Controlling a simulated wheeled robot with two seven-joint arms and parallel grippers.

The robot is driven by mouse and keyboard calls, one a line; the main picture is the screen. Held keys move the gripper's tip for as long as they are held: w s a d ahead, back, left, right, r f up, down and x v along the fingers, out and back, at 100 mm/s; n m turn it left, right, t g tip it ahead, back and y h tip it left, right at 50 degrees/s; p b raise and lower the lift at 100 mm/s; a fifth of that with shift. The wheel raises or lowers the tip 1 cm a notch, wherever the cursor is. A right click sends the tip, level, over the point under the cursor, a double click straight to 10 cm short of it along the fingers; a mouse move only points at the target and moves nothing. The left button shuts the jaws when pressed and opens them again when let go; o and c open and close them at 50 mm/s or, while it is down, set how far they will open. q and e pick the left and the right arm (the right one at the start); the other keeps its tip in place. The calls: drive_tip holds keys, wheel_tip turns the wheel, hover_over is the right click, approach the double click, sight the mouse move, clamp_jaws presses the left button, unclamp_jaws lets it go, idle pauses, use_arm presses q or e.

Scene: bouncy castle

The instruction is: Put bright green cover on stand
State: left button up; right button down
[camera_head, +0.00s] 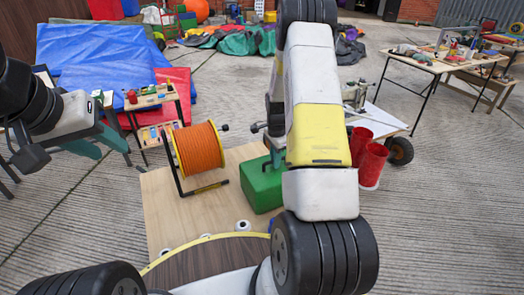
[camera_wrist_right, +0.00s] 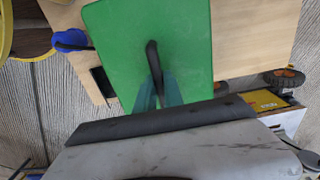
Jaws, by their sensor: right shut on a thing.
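The bright green cover (camera_head: 262,187) is a boxy green piece above or on a plywood board, partly hidden behind my right arm. In the right wrist view its flat green face (camera_wrist_right: 115,45) shows a black handle. My right gripper (camera_head: 275,158) is shut on this handle; its teal fingers (camera_wrist_right: 158,98) meet it in the wrist view. I cannot tell whether the cover touches the board. My left gripper (camera_head: 103,140) is at the left, away from the cover, with teal fingers; its opening is unclear. I cannot tell for sure which thing is the stand.
The plywood board (camera_head: 160,215) carries an orange cord reel (camera_head: 199,148) left of the cover. Red cylinders (camera_head: 371,165) and a wheel (camera_head: 400,151) are to its right. A small shelf (camera_head: 152,100) stands behind the reel. A worktable (camera_head: 420,62) is at far right. Concrete between is clear.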

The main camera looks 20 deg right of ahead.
drive_tip(key=shift+f, duration=0.9)
drive_tip(key=c, duration=1.5)
unclamp_jaws()
drive_tip(key=shift+f, duration=0.1)
drive_tip(key=shift+o, duration=0.2)
wheel_tip(320, 180, up, 12)
drive_tip(key=shift+f, duration=0.1)
drive_tip(key=s+a+r+n+t, duration=0.1)
drive_tip(key=s+a+r+n, duration=0.15)
drive_tip(key=r, duration=0.35)
drive_tip(key=s+a+r+n+t+y, duration=0.1)
drive_tip(key=s+a+r+n, duration=0.15)
drive_tip(key=r, duration=0.35)
drive_tip(key=s+a+r+n+t, duration=0.1)
drive_tip(key=s+a+r+n, duration=0.15)
drive_tip(key=r, duration=0.35)
drive_tip(key=s+a+r+n+t, duration=0.1)
drive_tip(key=s+a+r+n, duration=0.1)
drive_tip(key=s, duration=0.4)
drive_tip(key=s+a+r+n+t, duration=0.1)
drive_tip(key=s+a+r+n, duration=0.1)
drive_tip(key=s, duration=0.4)
drive_tip(key=s+a+r+n+t+y, duration=0.1)
drive_tip(key=s+a+r+n, duration=0.2)
drive_tip(key=s, duration=0.4)
drive_tip(key=shift+r+n, duration=0.5)
drive_tip(key=shift+n, duration=0.75)
